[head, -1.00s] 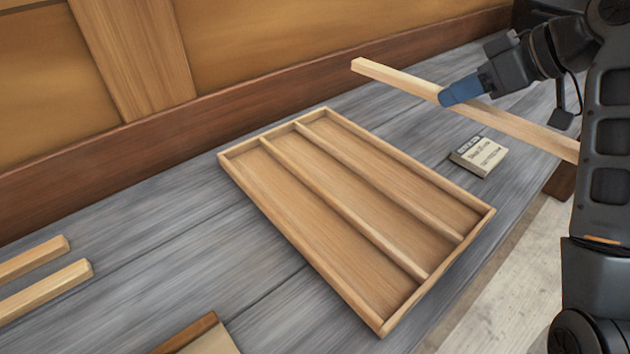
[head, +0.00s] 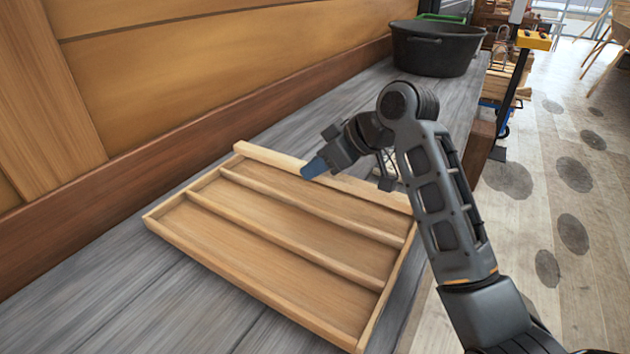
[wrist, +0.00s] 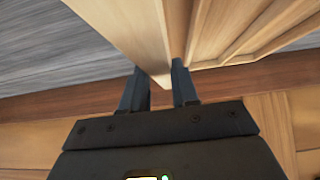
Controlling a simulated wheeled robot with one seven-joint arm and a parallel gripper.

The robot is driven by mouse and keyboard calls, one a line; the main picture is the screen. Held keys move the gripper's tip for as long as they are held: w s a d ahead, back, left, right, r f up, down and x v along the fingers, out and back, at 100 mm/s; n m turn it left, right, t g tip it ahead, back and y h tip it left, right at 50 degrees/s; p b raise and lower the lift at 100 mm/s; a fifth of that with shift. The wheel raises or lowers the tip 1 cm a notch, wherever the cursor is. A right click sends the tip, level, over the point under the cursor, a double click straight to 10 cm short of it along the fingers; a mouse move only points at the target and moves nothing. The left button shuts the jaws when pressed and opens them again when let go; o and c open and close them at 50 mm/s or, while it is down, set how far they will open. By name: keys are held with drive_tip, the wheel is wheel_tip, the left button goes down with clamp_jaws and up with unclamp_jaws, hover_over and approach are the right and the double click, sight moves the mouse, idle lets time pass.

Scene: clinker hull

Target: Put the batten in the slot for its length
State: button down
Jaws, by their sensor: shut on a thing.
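The batten (head: 262,156) is a long pale wooden strip. My gripper (head: 314,168) is shut on it near its middle. In the head view it lies along the far long side of the tray (head: 232,293), roughly parallel to that side, and covers the far rim. I cannot tell whether it touches the tray. The tray has three long slots between two dividers (head: 290,242), and they look empty where visible. In the wrist view the batten (wrist: 128,25) runs between the fingers (wrist: 160,78), with the tray (wrist: 248,28) close beside it on the right.
A small pale block (head: 384,178) is mostly hidden behind my arm. A dark pot (head: 436,52) stands farther along the grey bench (head: 130,290). A wooden wall (head: 220,60) rises behind the bench. The bench's right edge drops to the floor.

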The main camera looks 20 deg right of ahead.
sight(316, 196)
drive_tip(key=shift+w+a+f, duration=0.1)
drive_tip(key=shift+a+f, duration=0.2)
drive_tip(key=shift+f, duration=1.85)
drive_tip(key=shift+f, duration=0.2)
drive_tip(key=c, duration=0.8)
unclamp_jaws()
drive_tip(key=shift+c, duration=0.2)
drive_tip(key=shift+r, duration=0.25)
drive_tip(key=v, duration=1.2)
drive_tip(key=shift+d+f, duration=0.1)
